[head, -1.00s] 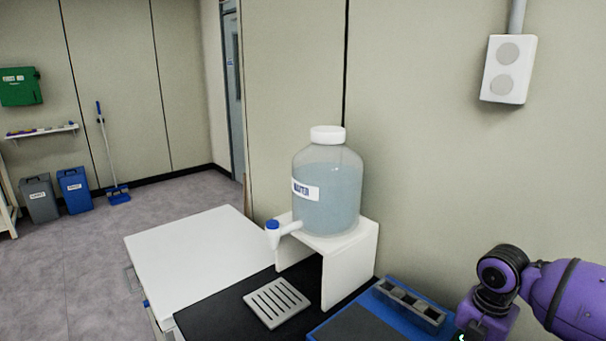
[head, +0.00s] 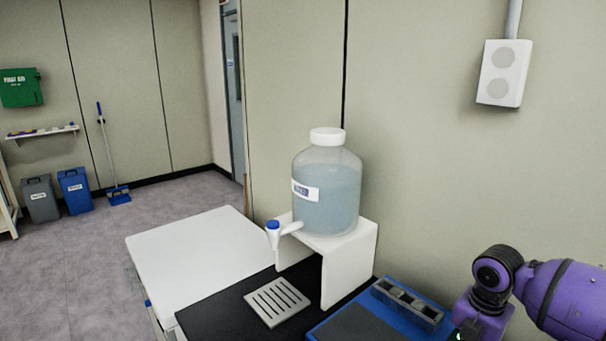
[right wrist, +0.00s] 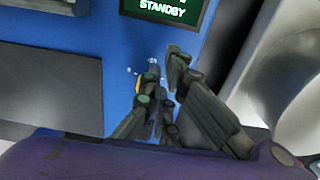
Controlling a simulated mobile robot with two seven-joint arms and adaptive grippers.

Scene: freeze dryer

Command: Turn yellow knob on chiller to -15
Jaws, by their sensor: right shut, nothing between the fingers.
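In the right wrist view a thin yellow sliver (right wrist: 138,86), which looks like the edge of the yellow knob, shows on an upright blue panel (right wrist: 85,62). White marks surround it. The rest of the knob is hidden behind a finger, so its setting cannot be read. My right gripper (right wrist: 165,66) is shut and empty, its fingertips in front of the panel beside the knob. I cannot tell whether they touch it. In the head view only my purple right arm shows, at the lower right. My left gripper is not in view.
A dark display (right wrist: 165,10) reading STANDBY sits above the gripper. In the head view a water carboy (head: 328,190) stands on a white stand (head: 350,272). A blue-topped unit (head: 325,329) carries a grey block (head: 408,303) near my right arm.

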